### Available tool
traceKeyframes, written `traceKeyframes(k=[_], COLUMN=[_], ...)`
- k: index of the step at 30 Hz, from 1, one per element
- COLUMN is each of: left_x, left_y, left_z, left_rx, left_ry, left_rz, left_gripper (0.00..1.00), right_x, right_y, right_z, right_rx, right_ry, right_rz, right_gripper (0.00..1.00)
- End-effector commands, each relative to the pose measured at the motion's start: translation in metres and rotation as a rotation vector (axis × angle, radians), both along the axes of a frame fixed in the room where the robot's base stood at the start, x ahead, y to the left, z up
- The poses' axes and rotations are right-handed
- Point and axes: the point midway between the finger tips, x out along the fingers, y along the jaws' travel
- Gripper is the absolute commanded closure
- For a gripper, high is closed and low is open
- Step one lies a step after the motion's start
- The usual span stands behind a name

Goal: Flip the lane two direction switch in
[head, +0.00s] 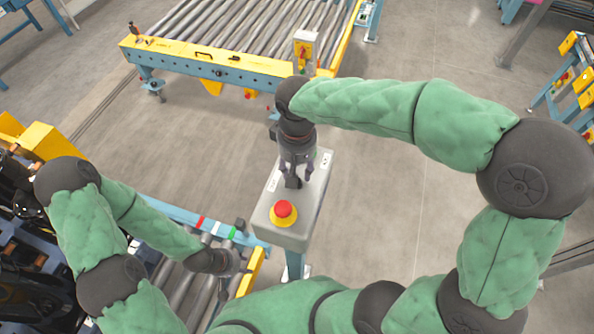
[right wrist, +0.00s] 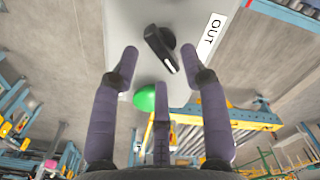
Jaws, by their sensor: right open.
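A grey control box (head: 312,205) on a blue post stands in the middle of the head view, with a red mushroom button (head: 283,211) on a yellow base. The black rotary switch (right wrist: 160,46) shows in the right wrist view, its white mark towards the lower right, beside a white label (right wrist: 211,36) reading OUT. My right gripper (head: 297,172) is over the box. In the right wrist view this gripper (right wrist: 159,64) is open, its fingers spread around the switch; contact cannot be told. My left gripper (head: 236,264) is low over rollers at the left, its fingers unclear.
A green dome (right wrist: 146,98) sits near the switch. A roller conveyor with a yellow and blue frame (head: 225,66) lies at the back. Another roller conveyor (head: 187,290) is at the lower left. Grey floor (head: 385,180) is clear right of the box.

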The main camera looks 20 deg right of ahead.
Motion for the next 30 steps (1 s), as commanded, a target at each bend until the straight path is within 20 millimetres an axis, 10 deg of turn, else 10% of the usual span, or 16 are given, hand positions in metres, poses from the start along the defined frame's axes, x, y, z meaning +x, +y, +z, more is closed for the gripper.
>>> traceKeyframes(k=[15,30], left_x=[0.0,0.0], left_y=[0.0,0.0], left_z=[0.0,0.0], left_rx=[0.0,0.0], left_ry=[0.0,0.0], left_rz=[0.0,0.0], left_gripper=[0.6,0.6], right_x=[0.0,0.0], right_y=[0.001,0.0], right_z=[0.088,0.096], right_rx=[0.002,0.001], right_ry=[-0.001,0.001], right_rz=[0.0,0.0], right_gripper=[0.55,0.55])
